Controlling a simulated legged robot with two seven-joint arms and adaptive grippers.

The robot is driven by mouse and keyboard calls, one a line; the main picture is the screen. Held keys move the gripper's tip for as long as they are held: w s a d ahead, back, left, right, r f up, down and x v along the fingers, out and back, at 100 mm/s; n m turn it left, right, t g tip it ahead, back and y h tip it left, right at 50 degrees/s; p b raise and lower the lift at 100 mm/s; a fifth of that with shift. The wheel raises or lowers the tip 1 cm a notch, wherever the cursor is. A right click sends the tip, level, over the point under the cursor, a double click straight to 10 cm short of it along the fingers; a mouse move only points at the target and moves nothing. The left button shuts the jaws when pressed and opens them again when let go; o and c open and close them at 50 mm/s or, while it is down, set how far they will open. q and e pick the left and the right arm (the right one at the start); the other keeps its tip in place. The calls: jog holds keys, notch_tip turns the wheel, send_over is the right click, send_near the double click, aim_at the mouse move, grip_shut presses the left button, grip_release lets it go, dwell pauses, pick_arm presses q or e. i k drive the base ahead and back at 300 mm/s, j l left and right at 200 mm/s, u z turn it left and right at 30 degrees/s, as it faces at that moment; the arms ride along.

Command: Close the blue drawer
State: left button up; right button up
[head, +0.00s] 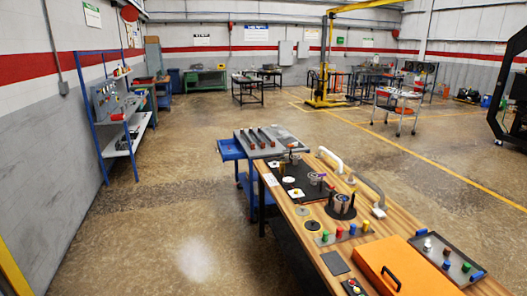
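A blue cart (243,183) stands at the far left end of a long wooden table. Its blue drawer (230,149) sticks out to the left from under the cart's grey top (282,132), so it is open. The inside of the drawer is too small to make out. The lower right part of the cart is hidden behind the table. Neither of my grippers is in view.
The wooden table (290,213) runs to the bottom right with small parts, pipes and an orange case (400,268). A blue-framed shelf (124,125) stands along the left wall. The floor (165,215) left of the cart is clear.

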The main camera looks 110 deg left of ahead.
aim_at(235, 149)
jog(key=j+u, duration=0.1)
jog(key=u, duration=0.35)
jog(key=k+j+u, duration=0.1)
jog(key=u, duration=0.35)
jog(key=j+u, duration=0.2)
jog(key=u, duration=0.25)
jog(key=j+u, duration=0.1)
jog(key=u, duration=0.35)
jog(key=j+u, duration=0.15)
jog(key=u, duration=0.3)
jog(key=i+j+u, duration=0.4)
jog(key=j, duration=0.25)
jog(key=i+j+u, duration=0.25)
jog(key=j+u, duration=0.15)
jog(key=j, duration=0.2)
jog(key=i+j+u, duration=0.75)
jog(key=i, duration=0.15)
jog(key=i+j, duration=0.25)
jog(key=i, duration=0.2)
jog(key=i+j, duration=0.2)
jog(key=i, duration=0.3)
jog(key=i+j, duration=0.25)
jog(key=i, duration=0.2)
jog(key=i+j+z, duration=0.1)
jog(key=i, duration=0.3)
jog(key=i+j+z, duration=0.1)
jog(key=i, duration=0.25)
jog(key=i+j, duration=0.3)
jog(key=i+l+z, duration=0.05)
jog(key=i, duration=0.05)
